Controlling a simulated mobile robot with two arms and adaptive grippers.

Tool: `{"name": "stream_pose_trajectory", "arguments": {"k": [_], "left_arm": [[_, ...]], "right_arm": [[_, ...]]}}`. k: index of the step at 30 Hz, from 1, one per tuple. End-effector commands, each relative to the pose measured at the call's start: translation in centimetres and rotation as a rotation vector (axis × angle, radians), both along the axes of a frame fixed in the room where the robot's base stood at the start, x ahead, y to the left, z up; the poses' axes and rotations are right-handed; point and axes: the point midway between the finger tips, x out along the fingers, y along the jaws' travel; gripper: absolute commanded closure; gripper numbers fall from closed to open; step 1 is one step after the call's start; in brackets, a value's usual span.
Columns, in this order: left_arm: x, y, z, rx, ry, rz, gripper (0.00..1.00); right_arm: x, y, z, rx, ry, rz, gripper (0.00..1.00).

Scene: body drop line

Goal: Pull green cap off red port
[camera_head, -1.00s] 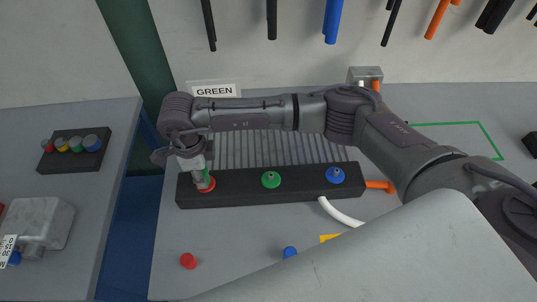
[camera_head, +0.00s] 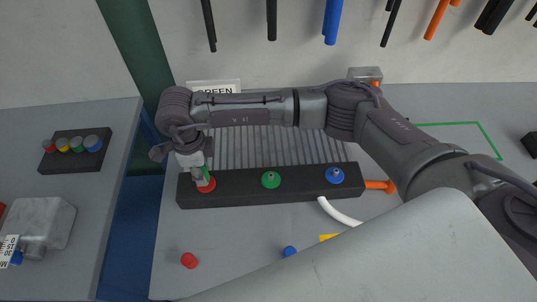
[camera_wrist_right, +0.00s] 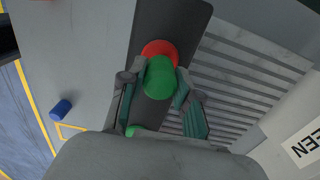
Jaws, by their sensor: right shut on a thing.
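My right gripper (camera_head: 200,172) points down at the left end of the black port block (camera_head: 305,186). It is shut on the green cap (camera_wrist_right: 158,78), which sits between its fingers in the right wrist view. The red port (camera_head: 206,187) shows as a red ring just below the fingertips, and it also shows behind the cap in the right wrist view (camera_wrist_right: 160,48). I cannot tell whether the cap is clear of the port. The fingers mostly hide the cap in the head view. My left gripper is not in view.
The block also carries a green port (camera_head: 271,180) and a blue port (camera_head: 335,175). A red cap (camera_head: 189,261) and a blue cap (camera_head: 290,251) lie on the bench in front. A white hose (camera_head: 341,213) lies by the block. A ribbed panel is behind it.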

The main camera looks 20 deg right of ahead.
Motion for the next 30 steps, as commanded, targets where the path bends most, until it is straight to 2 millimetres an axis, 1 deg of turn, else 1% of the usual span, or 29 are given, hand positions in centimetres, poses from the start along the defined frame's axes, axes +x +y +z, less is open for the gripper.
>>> {"name": "stream_pose_trajectory", "arguments": {"k": [3, 24, 30], "left_arm": [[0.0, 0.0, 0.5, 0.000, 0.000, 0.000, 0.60], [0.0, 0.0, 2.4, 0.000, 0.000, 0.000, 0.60], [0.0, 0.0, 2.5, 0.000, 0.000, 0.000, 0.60]], "right_arm": [[0.0, 0.0, 1.0, 0.001, -0.001, 0.000, 1.00], [0.0, 0.0, 5.1, 0.001, -0.001, 0.000, 1.00], [0.0, 0.0, 5.5, 0.000, 0.000, 0.000, 1.00]]}}
